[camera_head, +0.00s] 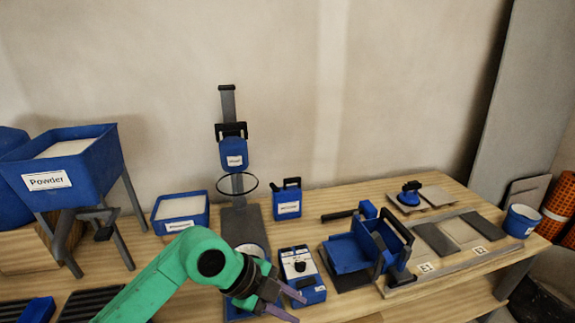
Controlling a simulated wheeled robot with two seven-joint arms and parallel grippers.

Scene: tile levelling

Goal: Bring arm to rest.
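My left arm (165,270) is green and comes in from the lower left, bent at a dark round joint. My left gripper (299,309) is at the bottom middle of the head view, in front of the white-topped blue device. Its two purple-grey fingers are spread apart, with nothing seen between them. My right arm and gripper do not show.
The wooden table (330,205) carries a blue Powder hopper (95,177), a dispenser stand (233,155), a blue canister (287,202), a white-topped device (300,266), a blue clamp-like unit (350,252), grey tiles (434,238) and a bucket (520,222). A wall stands behind.

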